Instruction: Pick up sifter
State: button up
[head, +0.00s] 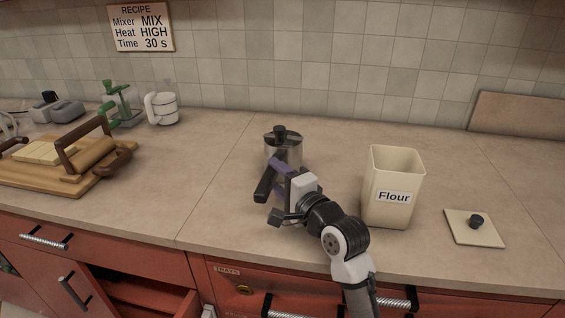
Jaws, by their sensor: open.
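A metal cylinder (291,156) with a black knob on top stands on the counter at the picture's centre. A thick black bar that looks like its handle (264,186) slants down toward the front. A white cup with a side loop handle (165,108) stands farther back at the left. I cannot tell for sure which of these two is the sifter. My gripper (275,177) is open, just in front of the metal cylinder and close beside the black bar. The gripper body hides part of the cylinder's lower side. I cannot tell whether the fingers straddle or touch the bar.
An open cream Flour canister (392,206) stands right of my arm, with a square lid (474,228) beside it. A green hand-cranked device (119,105) and a wooden board (66,188) with a rolling pin are at the left. The counter between board and cylinder is clear.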

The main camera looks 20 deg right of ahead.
jog(key=shift+w+a, duration=0.1)
jog(key=shift+w, duration=0.4)
grip_shut()
jog(key=shift+r, duration=0.15)
